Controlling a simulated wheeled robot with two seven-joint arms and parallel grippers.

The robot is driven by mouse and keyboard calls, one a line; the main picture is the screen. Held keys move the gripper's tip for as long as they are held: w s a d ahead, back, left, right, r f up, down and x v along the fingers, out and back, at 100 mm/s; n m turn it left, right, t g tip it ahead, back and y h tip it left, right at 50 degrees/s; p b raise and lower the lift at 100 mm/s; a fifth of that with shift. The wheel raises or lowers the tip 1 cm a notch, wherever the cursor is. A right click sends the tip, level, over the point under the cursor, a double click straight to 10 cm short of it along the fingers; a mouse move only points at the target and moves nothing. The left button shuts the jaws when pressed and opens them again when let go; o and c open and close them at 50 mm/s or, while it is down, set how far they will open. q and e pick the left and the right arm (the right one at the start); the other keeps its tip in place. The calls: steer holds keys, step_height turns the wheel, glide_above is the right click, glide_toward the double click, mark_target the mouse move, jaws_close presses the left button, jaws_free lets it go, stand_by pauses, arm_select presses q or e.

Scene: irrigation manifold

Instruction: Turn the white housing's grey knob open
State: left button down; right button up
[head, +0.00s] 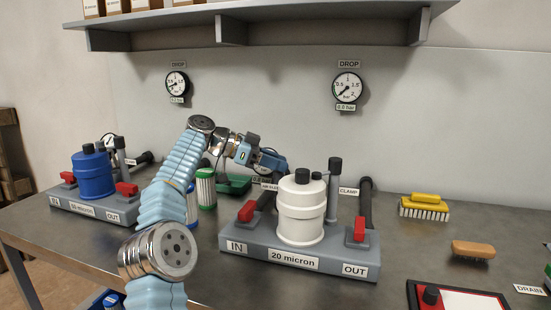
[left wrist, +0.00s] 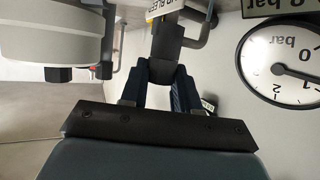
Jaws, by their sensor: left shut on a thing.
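The white housing (head: 301,212) stands upright on its grey base marked 20 micron (head: 293,262). It also shows upside down in the left wrist view (left wrist: 50,38). My left gripper (head: 275,162) is behind the housing, to its left. In the left wrist view my left gripper (left wrist: 166,88) has its fingers shut on the grey knob (left wrist: 167,70), by an upside-down AIR BLEED label (left wrist: 165,10). In the head view the knob is mostly hidden by the gripper. How far the knob is turned cannot be told. My right gripper is not in view.
Red levers (head: 247,211) and (head: 360,229) sit beside the housing, with a CLAMP post (head: 334,195) behind. A blue housing (head: 92,175) stands at left. A green-capped cartridge (head: 206,187), yellow brush (head: 424,207) and wooden brush (head: 473,250) lie around. A gauge (head: 347,90) hangs on the wall.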

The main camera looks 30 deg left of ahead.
arm_select(q)
steer(key=shift+d+m+g+h, duration=0.1)
steer(key=shift+m+g+h, duration=0.2)
steer(key=shift+m+g, duration=0.1)
stand_by(0.3)
steer(key=c, duration=0.8)
jaws_free()
steer(key=shift+w+d, duration=0.1)
steer(key=shift+w, duration=0.05)
